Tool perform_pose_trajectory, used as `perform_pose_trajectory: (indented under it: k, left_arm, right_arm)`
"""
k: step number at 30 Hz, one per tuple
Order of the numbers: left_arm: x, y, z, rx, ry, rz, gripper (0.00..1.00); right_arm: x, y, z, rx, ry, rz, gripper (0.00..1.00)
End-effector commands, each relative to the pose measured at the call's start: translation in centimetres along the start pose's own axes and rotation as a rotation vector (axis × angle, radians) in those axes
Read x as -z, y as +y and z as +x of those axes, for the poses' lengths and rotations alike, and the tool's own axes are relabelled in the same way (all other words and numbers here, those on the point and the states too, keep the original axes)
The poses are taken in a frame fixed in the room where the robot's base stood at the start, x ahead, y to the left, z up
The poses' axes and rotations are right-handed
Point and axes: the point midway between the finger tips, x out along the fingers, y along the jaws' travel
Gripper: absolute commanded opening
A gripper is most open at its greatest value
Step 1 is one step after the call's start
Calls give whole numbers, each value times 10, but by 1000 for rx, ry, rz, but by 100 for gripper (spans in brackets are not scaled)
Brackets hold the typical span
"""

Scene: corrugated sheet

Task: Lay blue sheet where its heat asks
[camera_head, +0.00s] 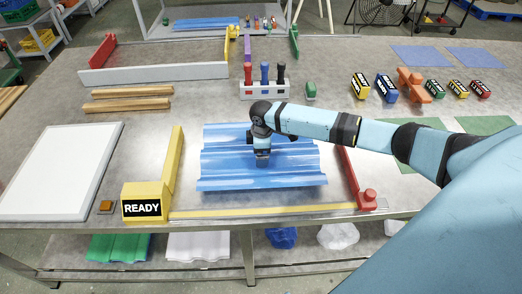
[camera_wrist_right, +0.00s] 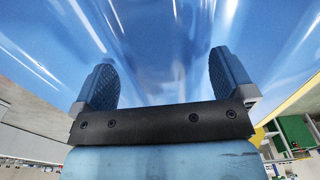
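The blue corrugated sheet (camera_head: 225,170) lies near the front of the grey table, between a yellow guide bar (camera_head: 174,160) on its left and a red guide bar (camera_head: 350,175) on its right. My right gripper (camera_head: 262,158) points down over the middle of the sheet. In the right wrist view the gripper (camera_wrist_right: 165,85) has its two fingers wide apart, with the glossy blue sheet (camera_wrist_right: 160,40) filling the space beyond and between them. I cannot tell whether the fingertips touch it. My left gripper is not in view.
A yellow block reading READY (camera_head: 142,203) stands at front left beside a white panel (camera_head: 60,172). Behind the sheet are a rack of coloured-handled tools (camera_head: 264,90), wooden strips (camera_head: 127,100) and a white bar (camera_head: 154,73). Labelled blocks (camera_head: 386,88) stand at right.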

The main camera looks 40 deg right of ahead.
Motion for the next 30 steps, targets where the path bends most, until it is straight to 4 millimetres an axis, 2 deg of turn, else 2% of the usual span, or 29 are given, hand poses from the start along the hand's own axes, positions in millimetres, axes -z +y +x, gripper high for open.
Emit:
perform_pose_trajectory:
  k: [6,10,24,30]
  left_arm:
    - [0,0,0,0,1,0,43]
    - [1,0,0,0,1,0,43]
    - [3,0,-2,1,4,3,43]
    - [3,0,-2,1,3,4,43]
  right_arm:
    - [0,0,-1,0,0,0,100]
    - [0,0,-11,-1,1,0,100]
    - [0,0,-110,-1,1,0,100]
    - [0,0,-134,-2,1,0,100]
